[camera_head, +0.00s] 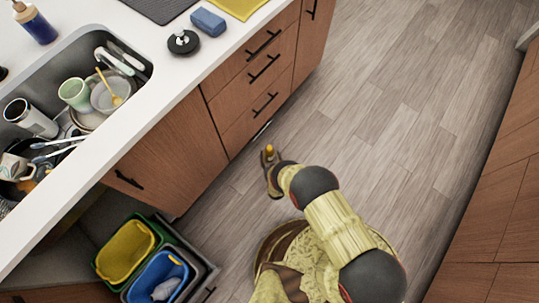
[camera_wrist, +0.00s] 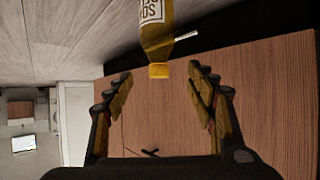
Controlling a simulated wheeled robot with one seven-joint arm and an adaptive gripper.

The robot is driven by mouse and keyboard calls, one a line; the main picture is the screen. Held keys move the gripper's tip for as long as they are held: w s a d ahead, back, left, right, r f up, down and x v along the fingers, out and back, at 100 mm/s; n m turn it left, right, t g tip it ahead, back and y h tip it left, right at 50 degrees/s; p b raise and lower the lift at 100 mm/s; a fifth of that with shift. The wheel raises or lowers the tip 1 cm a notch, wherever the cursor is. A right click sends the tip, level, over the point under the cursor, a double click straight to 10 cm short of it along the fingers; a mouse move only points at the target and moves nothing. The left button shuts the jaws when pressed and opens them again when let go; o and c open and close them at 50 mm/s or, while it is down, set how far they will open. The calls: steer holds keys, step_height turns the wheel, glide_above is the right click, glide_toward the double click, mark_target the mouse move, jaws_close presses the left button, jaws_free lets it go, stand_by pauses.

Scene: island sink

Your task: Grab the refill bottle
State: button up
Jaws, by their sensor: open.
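A clear bottle of yellow liquid (camera_wrist: 157,40) with a white label and yellow cap is at the top middle of the wrist view, its cap pointing down the picture. It appears to be the refill bottle. My gripper (camera_wrist: 160,72) is open, one finger on each side of the cap, with gaps on both sides. The far part of the bottle is cut off by the frame edge. In the head view, my gripper (camera_head: 269,160) is low over the floor beside the drawers. A small orange-yellow spot at its tip is probably the bottle's cap.
Wooden drawers (camera_head: 255,75) stand left of my gripper. A pull-out with yellow (camera_head: 127,250) and blue bins (camera_head: 160,277) is open at the lower left. The sink (camera_head: 75,75) holds several dishes. A blue sponge (camera_head: 208,22) lies on the counter. The floor (camera_head: 370,100) to the right is clear.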

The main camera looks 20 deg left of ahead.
mark_target(270, 151)
steer(key=b+x, duration=0.1)
steer(key=x, duration=0.2)
steer(key=b+x, duration=0.2)
steer(key=x, duration=0.2)
steer(key=shift+s+d+f, duration=0.15)
steer(key=shift+f, duration=0.1)
steer(key=shift+r, duration=0.1)
steer(key=shift+c, duration=0.7)
steer(key=shift+s, duration=0.1)
jaws_close()
